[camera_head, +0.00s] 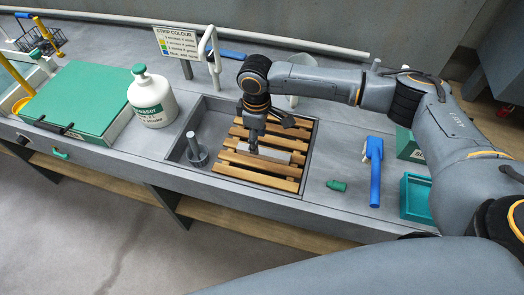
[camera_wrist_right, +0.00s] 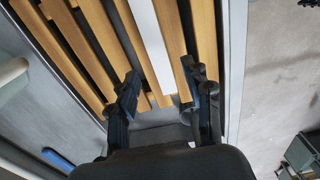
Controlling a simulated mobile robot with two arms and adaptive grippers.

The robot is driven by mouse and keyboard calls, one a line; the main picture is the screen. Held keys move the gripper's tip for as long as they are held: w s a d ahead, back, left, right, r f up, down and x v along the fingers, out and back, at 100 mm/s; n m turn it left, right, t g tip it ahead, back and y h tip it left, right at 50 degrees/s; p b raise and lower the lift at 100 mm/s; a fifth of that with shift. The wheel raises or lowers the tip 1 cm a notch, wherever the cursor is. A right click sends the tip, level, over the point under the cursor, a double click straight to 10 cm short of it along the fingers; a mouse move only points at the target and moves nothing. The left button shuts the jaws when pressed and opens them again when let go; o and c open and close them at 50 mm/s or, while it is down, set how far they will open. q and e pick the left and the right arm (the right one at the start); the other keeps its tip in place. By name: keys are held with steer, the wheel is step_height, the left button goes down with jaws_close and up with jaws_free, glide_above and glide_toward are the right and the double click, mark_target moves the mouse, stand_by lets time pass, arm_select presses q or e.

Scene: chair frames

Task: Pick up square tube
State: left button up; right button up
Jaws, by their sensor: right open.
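The square tube (camera_head: 271,154) is a pale grey bar lying on the wooden slats in the sink. In the right wrist view the tube (camera_wrist_right: 150,40) is a white strip running from the top edge down to between the fingers. My right gripper (camera_head: 254,148) points down over the tube and hides part of it. In the right wrist view this gripper (camera_wrist_right: 162,82) is open, with one finger on each side of the tube's line. I cannot tell whether the fingers touch the tube or the slats. My left gripper is not in view.
The slats (camera_head: 260,180) sit inside the grey sink (camera_head: 213,118), whose rim surrounds my gripper. A grey post (camera_head: 196,152) stands at the sink's left. A white bottle (camera_head: 152,101) and green case (camera_head: 75,95) are farther left. A blue-handled tool (camera_head: 376,180) and green tray (camera_head: 416,197) lie right.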

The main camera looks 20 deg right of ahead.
mark_target(260, 151)
steer(key=shift+f, duration=0.3)
steer(key=f, duration=0.1)
steer(key=f+p, duration=0.1)
steer(key=f, duration=0.1)
steer(key=shift+s+d+f+p, duration=0.15)
steer(key=shift+d+f+p, duration=0.05)
steer(key=shift+f+p, duration=0.1)
steer(key=shift+f, duration=0.55)
jaws_close()
